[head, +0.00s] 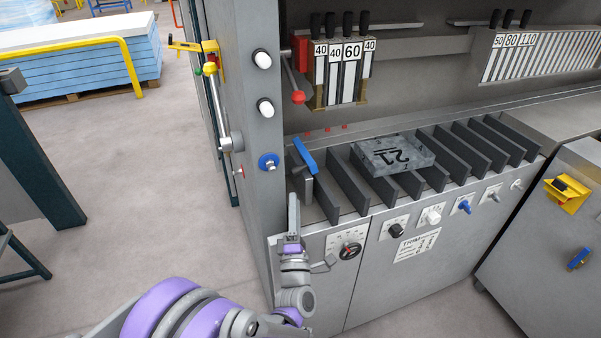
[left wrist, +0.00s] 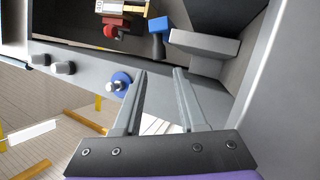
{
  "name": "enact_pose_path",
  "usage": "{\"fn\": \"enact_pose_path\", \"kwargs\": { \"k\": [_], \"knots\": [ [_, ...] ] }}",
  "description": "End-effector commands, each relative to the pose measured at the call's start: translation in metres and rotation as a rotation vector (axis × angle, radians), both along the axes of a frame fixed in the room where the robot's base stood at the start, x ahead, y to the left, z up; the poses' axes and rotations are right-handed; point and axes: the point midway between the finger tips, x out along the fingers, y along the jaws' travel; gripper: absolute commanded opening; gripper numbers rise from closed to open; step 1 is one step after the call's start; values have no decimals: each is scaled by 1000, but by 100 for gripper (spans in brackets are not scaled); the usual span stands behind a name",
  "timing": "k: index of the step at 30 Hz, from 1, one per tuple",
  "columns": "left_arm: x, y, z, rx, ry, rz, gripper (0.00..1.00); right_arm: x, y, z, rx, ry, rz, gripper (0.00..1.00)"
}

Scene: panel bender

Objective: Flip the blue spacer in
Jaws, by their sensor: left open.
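The blue spacer (head: 305,154) is a short blue bar on a grey block at the left end of the slotted shelf, tilted outward toward the front left. It also shows in the left wrist view (left wrist: 157,24), above and beyond the fingers. My left gripper (head: 293,203) is in front of the cabinet, just below the spacer in the picture. In the left wrist view its two fingers (left wrist: 159,72) are apart with nothing between them. The gripper looks apart from the spacer. My right gripper is in neither view.
A blue round knob (head: 268,162) sits on the cabinet post left of the spacer, close to the left finger in the wrist view. Grey dividers (head: 345,184) fill the shelf, with a grey block marked 21 (head: 393,154) on them. Dials and knobs (head: 349,250) line the front below.

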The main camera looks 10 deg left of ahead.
Motion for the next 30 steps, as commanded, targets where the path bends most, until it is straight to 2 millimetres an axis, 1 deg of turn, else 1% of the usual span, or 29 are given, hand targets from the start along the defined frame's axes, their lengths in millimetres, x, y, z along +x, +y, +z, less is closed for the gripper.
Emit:
{"fn": "enact_pose_path", "kwargs": {
  "k": [9, 15, 21, 28, 30],
  "knots": [
    [53, 15, 26, 3, 2, 1, 41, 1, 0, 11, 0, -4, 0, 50],
    [78, 21, 36, 5, 2, 1, 41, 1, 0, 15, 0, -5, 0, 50],
    [87, 23, 40, 5, 3, 0, 41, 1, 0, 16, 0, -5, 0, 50],
    [87, 23, 40, 5, 3, 0, 41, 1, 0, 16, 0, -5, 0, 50],
    [87, 23, 40, 5, 3, 0, 28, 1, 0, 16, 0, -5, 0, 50]
  ]
}}
